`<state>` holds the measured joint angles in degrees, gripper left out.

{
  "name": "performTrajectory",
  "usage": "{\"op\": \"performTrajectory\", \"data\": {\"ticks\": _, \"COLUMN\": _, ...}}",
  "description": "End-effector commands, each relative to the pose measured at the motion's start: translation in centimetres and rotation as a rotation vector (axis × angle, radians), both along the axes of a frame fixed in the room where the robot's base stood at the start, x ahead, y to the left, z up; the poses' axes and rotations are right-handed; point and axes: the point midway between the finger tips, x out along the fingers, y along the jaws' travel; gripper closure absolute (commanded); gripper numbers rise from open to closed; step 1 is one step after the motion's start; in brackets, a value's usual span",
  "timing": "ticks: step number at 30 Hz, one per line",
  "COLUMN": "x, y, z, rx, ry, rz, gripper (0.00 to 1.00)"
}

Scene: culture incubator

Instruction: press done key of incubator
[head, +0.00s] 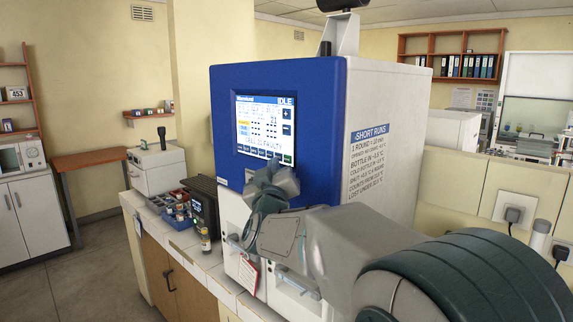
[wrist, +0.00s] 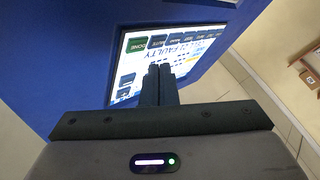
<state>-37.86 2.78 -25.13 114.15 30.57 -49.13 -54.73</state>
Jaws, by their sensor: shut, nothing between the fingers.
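The incubator (head: 385,130) is a large white box with a blue front. Its lit screen (head: 262,115) reads IDLE at the top and has a row of keys along its lower edge. In the wrist view the screen (wrist: 128,65) appears turned round, and the green DONE key (wrist: 138,44) is at its upper left corner. My gripper (head: 274,165) is in front of the screen's lower edge. In the wrist view my gripper (wrist: 160,68) is shut and empty, its tips over the screen, right of and below the DONE key. I cannot tell whether the tips touch the screen.
Below the screen are white drawers with handles and a hanging red-edged tag (head: 248,274). Left of the incubator, a dark device (head: 203,205), a blue tray (head: 178,221) and a small bottle (head: 205,240) stand on the bench. The floor at left is clear.

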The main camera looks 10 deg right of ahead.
Motion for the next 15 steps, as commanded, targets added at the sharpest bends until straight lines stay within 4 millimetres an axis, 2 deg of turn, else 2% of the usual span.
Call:
{"op": "performTrajectory", "data": {"ticks": 6, "x": 0.74, "y": -1.04, "z": -0.11, "rx": -0.001, "ry": 0.001, "rz": -0.001, "gripper": 1.0}}
{"op": "performTrajectory", "data": {"ticks": 15, "x": 0.81, "y": -1.15, "z": -0.01, "rx": -0.001, "ry": 0.001, "rz": -0.001, "gripper": 1.0}}
